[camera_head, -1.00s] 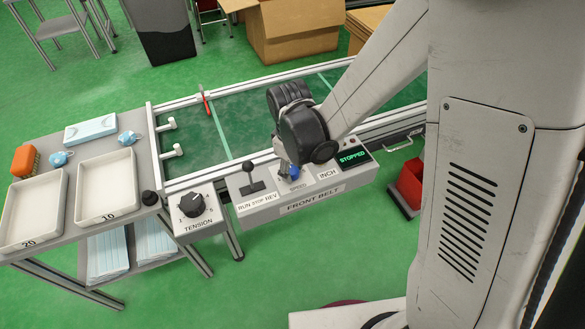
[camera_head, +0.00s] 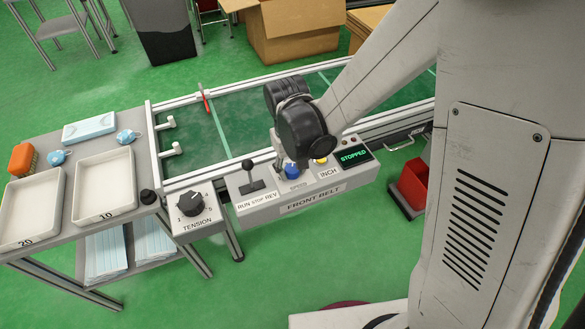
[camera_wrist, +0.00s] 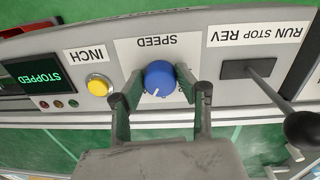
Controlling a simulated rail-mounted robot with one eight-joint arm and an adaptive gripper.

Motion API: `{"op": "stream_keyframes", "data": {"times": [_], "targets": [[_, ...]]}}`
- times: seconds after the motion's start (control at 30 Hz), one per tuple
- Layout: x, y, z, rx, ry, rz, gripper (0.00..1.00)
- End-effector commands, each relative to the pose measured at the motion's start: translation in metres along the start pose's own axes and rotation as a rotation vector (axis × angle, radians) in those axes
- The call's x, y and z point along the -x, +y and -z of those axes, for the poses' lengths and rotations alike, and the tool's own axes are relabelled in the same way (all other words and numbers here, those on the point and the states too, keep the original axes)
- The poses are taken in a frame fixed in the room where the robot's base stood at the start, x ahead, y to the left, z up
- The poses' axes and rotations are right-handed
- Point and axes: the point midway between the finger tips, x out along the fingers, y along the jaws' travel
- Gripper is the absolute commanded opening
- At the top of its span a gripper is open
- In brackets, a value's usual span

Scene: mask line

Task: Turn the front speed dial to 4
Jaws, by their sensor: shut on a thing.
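The blue speed dial (camera_head: 292,171) sits on the front belt panel above its SPEED label. In the wrist view, which sees the panel upside down, the dial (camera_wrist: 160,76) stands between the two fingers of my gripper (camera_wrist: 158,86). The gripper is shut on the dial, with one finger on each side. The dial's white pointer line aims toward the bottom of the wrist view, slightly left. The scale numbers are mostly hidden by the fingers. In the head view my gripper (camera_head: 284,165) is partly hidden behind my wrist.
The run/stop/rev lever (camera_wrist: 262,75) stands on one side of the dial, the yellow INCH button (camera_wrist: 98,85) on the other. The display (camera_head: 353,155) reads STOPPED. A black TENSION dial (camera_head: 190,203) is at left. The green belt (camera_head: 250,125) lies behind the panel.

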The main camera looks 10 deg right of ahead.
Motion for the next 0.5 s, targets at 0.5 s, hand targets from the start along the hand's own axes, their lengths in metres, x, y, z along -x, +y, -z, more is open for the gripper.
{"op": "stream_keyframes", "data": {"times": [0.5], "targets": [[0.0, -0.001, 0.0003, -0.238, -0.013, 0.0, 0.06]]}}
